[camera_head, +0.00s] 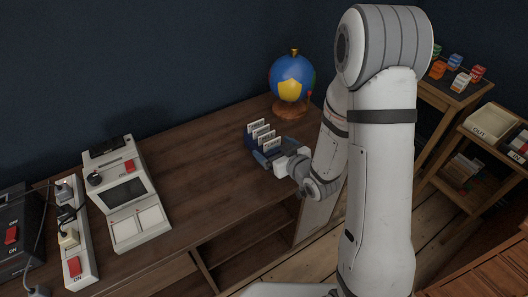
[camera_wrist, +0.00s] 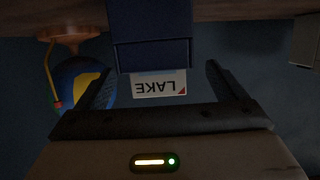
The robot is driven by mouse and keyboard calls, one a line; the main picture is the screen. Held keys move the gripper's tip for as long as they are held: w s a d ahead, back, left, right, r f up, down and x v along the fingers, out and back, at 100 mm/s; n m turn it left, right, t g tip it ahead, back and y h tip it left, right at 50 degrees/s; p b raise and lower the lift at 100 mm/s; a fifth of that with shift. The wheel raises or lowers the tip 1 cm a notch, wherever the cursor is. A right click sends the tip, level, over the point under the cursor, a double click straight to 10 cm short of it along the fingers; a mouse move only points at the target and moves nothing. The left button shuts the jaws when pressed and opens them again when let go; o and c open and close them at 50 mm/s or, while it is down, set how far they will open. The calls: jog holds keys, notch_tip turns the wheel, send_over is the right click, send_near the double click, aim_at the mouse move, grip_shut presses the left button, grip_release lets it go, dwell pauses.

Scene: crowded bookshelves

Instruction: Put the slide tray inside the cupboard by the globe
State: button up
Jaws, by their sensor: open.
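The slide tray (camera_head: 252,142) is a small dark blue box on the wooden desk, holding several upright white labelled cards. My gripper (camera_head: 267,158) is low at the tray's near right end, and its fingers are hard to make out there. In the wrist view, which looks upside down, the open gripper (camera_wrist: 160,64) has one dark finger on each side of the tray (camera_wrist: 151,30), with a gap on both sides. A card reading "LAKE" (camera_wrist: 158,84) shows there. The blue globe (camera_head: 291,77) stands behind the tray; it also shows in the wrist view (camera_wrist: 73,80).
Open compartments (camera_head: 240,263) lie under the desk's front, with a pale panel (camera_head: 318,215) at their right. A white console (camera_head: 125,190) and a power strip (camera_head: 72,235) occupy the desk's left. Shelves with trays (camera_head: 492,122) stand at right. The desk's middle is clear.

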jog(key=shift+w+a, duration=0.15)
jog(key=shift+w, duration=0.1)
jog(key=shift+x, duration=2.4)
jog(key=shift+f, duration=0.1)
jog(key=shift+c, duration=0.5)
jog(key=c, duration=1.1)
jog(key=shift+c, duration=0.2)
